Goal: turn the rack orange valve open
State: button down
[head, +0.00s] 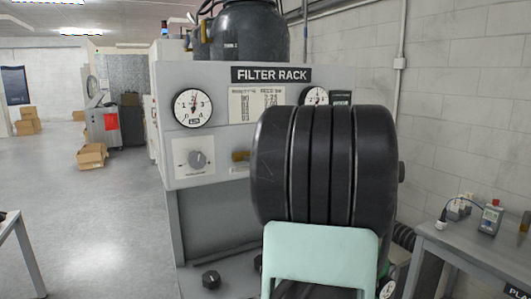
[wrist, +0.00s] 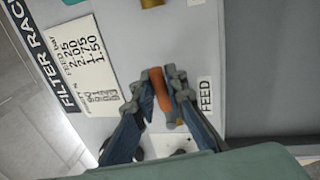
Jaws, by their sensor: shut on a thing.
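The orange valve handle (wrist: 160,88) shows in the wrist view, standing out from the grey panel of the filter rack beside a FEED label (wrist: 205,95). My gripper (wrist: 163,76) is shut on it, with one finger on each side of the handle. The handle lies nearly lengthwise between the fingers, slightly tilted. Its lower end and its mount are partly hidden. In the head view my black arm covers the valve and the gripper. The filter rack (head: 185,240) stands there with its FILTER RACK sign (head: 271,74) on top.
A round gauge (head: 192,107), a grey knob (head: 198,159) and a brass-coloured part (head: 240,156) are on the rack front, left of my arm. A dark knob (head: 211,280) sits low down. A side table (head: 470,250) stands at right. The floor at left is open.

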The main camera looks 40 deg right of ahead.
jog(key=shift+f+m, duration=0.15)
jog(key=shift+m, duration=0.35)
jog(key=c, duration=1.9)
grip_release()
jog(key=shift+c, duration=0.2)
jog(key=v, duration=1.2)
jog(key=shift+f, duration=0.1)
